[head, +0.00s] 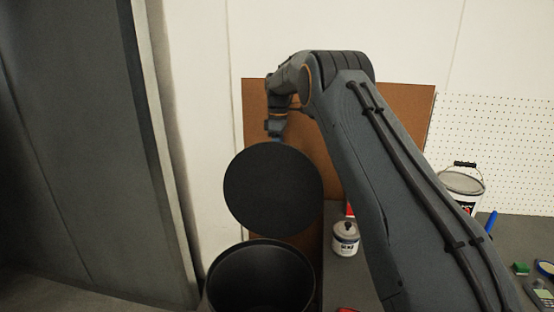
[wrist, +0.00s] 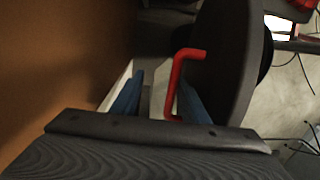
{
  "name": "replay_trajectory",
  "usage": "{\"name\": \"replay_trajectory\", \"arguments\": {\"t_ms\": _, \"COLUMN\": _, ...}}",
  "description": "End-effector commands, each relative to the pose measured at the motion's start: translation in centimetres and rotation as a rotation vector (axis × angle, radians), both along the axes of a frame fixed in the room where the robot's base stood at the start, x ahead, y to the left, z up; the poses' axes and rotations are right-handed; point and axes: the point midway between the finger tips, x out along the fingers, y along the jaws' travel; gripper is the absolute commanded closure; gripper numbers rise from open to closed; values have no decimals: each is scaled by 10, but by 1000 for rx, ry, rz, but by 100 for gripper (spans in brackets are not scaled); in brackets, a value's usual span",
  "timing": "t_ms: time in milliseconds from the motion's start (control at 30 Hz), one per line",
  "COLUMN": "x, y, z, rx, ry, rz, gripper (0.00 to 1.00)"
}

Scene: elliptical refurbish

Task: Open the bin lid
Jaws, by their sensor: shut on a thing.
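The bin (head: 216,290) is a dark round container at the bottom of the head view, and its mouth is uncovered. Its round black lid (head: 272,188) is tilted up nearly upright above and behind the mouth. The lid (wrist: 228,62) also shows edge-on in the wrist view, with a red bracket-shaped handle (wrist: 178,72) on its face. My gripper (head: 275,130) is behind the lid's upper edge in the head view. In the wrist view its blue fingers (wrist: 157,92) are at the handle, and it is shut on it. The exact contact is partly hidden.
A brown board (head: 405,105) stands behind my arm. A grey panel (head: 80,120) rises at left. On the right, a grey worktop (head: 480,262) carries a white paint bucket (head: 462,184), a small white can (head: 345,240) and small tools. A white pegboard (head: 515,140) is behind.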

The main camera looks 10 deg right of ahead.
Motion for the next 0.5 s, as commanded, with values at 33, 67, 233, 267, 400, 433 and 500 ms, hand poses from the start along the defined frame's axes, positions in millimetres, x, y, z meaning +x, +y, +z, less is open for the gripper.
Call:
{"name": "replay_trajectory", "arguments": {"t_ms": 33, "x": 2, "y": -1, "z": 0, "rx": -3, "ry": -8, "rz": 0, "gripper": 70}}
{"name": "replay_trajectory", "arguments": {"t_ms": 67, "x": 2, "y": -1, "z": 0, "rx": -3, "ry": -8, "rz": 0, "gripper": 70}}
{"name": "replay_trajectory", "arguments": {"t_ms": 233, "x": 2, "y": 1, "z": 1, "rx": -2, "ry": -8, "rz": 2, "gripper": 70}}
{"name": "replay_trajectory", "arguments": {"t_ms": 267, "x": 2, "y": 1, "z": 2, "rx": -2, "ry": -9, "rz": 2, "gripper": 70}}
{"name": "replay_trajectory", "arguments": {"t_ms": 400, "x": 3, "y": 2, "z": 12, "rx": -1, "ry": -11, "rz": 3, "gripper": 70}}
{"name": "replay_trajectory", "arguments": {"t_ms": 433, "x": 4, "y": 2, "z": 16, "rx": -1, "ry": -14, "rz": 3, "gripper": 70}}
{"name": "replay_trajectory", "arguments": {"t_ms": 500, "x": 5, "y": 1, "z": 27, "rx": -1, "ry": -15, "rz": 2, "gripper": 70}}
